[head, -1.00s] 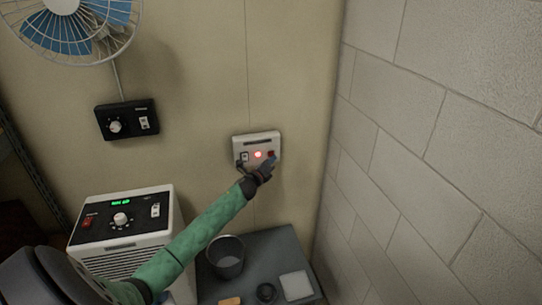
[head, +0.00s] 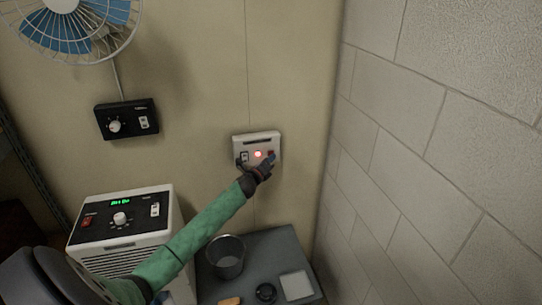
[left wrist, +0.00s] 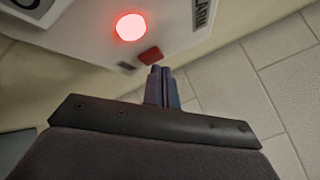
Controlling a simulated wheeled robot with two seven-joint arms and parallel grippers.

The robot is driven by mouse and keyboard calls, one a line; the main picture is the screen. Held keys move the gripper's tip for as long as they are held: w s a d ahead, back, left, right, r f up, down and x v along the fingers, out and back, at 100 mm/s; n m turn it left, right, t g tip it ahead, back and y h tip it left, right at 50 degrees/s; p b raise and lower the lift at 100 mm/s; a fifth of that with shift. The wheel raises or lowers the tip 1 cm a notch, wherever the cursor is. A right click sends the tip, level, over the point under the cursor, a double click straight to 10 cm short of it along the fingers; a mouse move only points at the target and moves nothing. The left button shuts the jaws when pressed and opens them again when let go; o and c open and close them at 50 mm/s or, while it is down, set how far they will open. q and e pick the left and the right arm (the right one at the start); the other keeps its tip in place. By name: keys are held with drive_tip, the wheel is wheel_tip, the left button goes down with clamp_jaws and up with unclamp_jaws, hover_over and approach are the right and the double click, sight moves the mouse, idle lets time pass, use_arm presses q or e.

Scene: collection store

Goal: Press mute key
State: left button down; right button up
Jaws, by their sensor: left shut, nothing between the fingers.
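A white alarm panel (head: 257,139) is fixed to the beige wall, with a glowing red lamp (head: 258,154) and a small red key (left wrist: 151,55) to the lamp's right. My left gripper (head: 271,158) is shut and empty, reaching up from below at the panel's right end. In the left wrist view its closed fingertips (left wrist: 161,70) are just beside and below the red key. I cannot tell whether they touch it. In the head view the gripper partly covers the key. My right gripper is out of view.
A white unit with a green display (head: 120,202) stands at lower left. A black fan control (head: 127,119) hangs on the wall under a blue fan (head: 72,27). A grey table (head: 268,249) holds a bin (head: 226,257). A block wall (head: 430,140) rises close on the right.

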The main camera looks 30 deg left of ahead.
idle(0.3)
use_arm(q)
drive_tip(key=shift+w+a, duration=0.3)
drive_tip(key=shift+a, duration=0.05)
idle(0.7)
drive_tip(key=shift+s+d, duration=0.6)
drive_tip(key=shift+d, duration=0.1)
drive_tip(key=shift+s+d+p, duration=0.4)
drive_tip(key=shift+s+d, duration=1.25)
drive_tip(key=shift+d, duration=0.25)
